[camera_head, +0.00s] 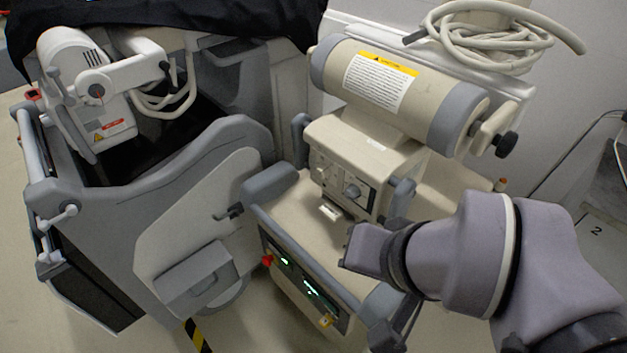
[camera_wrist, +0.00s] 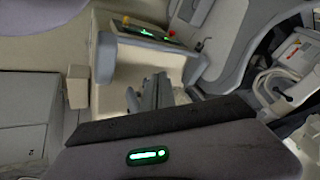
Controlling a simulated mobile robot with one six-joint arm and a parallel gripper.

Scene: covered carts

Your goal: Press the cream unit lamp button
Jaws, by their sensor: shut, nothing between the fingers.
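The cream unit (camera_head: 375,150) stands right of centre in the head view, with a cream cylinder (camera_head: 405,88) on top and a small control box face with a knob (camera_head: 352,191). Its lower front panel (camera_head: 300,285) has a red button (camera_head: 267,260), green lit displays and a yellow button (camera_head: 326,321). The panel also shows in the wrist view (camera_wrist: 150,33). I cannot tell which control is the lamp button. My gripper (camera_head: 350,250) is shut and empty, over the unit's right side in the head view; its dark fingers show in the wrist view (camera_wrist: 157,88).
A grey cart (camera_head: 200,190) with a white device (camera_head: 85,90) stands to the left, partly under a black cover (camera_head: 170,18). A coiled cream hose (camera_head: 490,40) lies behind the cylinder. Grey handles (camera_head: 385,325) stick out near my gripper. Some floor is clear at bottom left.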

